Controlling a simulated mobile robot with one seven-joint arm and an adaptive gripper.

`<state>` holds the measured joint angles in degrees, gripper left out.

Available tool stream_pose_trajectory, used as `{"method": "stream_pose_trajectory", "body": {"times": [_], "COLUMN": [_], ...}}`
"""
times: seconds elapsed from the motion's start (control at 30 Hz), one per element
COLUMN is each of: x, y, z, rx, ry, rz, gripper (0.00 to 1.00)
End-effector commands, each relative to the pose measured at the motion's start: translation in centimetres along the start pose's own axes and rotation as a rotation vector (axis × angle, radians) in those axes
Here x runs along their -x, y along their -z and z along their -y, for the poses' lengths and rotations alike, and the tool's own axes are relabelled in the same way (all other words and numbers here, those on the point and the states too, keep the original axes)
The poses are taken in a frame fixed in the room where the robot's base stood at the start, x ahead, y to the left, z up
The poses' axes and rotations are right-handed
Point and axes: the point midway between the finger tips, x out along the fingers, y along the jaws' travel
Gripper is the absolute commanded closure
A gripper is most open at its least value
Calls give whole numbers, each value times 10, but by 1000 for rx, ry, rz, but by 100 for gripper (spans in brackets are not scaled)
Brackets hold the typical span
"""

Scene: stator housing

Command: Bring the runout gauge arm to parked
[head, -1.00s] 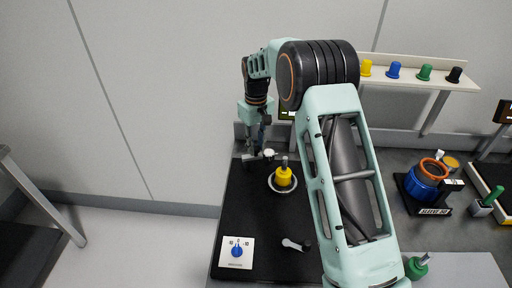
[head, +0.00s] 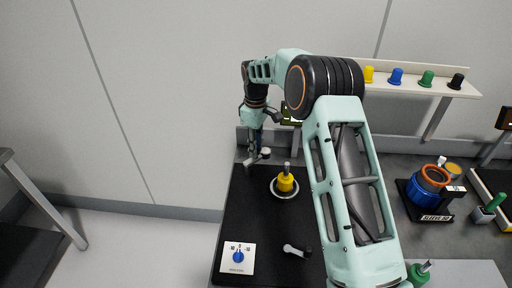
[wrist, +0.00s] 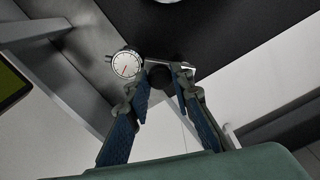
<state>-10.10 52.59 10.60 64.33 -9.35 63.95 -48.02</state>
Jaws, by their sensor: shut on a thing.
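The runout gauge arm (head: 251,161) is a short grey bar at the back left corner of the black mat. Its white round dial with a red needle (wrist: 126,64) shows clearly in the wrist view. My gripper (head: 257,149) is at the arm, beside the dial. In the wrist view my gripper (wrist: 163,82) has its two blue-padded fingers around a dark, round knob-like part (wrist: 160,75) next to the dial. The fingers partly hide this part. A yellow piece (head: 286,183) stands upright on a round silver base, right of and nearer than the gauge arm, apart from it.
The black mat (head: 250,211) also holds a blue dial knob on a white plate (head: 238,257) and a small grey lever (head: 297,250). A blue and orange stator (head: 428,186) stands right. A shelf (head: 430,84) with coloured caps hangs behind. My arm covers the middle.

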Motion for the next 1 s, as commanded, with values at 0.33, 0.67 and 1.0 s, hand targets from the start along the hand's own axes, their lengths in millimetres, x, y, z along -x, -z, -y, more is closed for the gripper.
{"method": "stream_pose_trajectory", "body": {"times": [0.33, 0.67, 1.0], "x": [2, 1, 29], "y": [1, 1, 1], "z": [-1, 0, -2], "rx": [5, 3, 3], "ry": [-5, -2, -7], "rz": [-3, -2, -4], "gripper": [100, 62, 62]}}
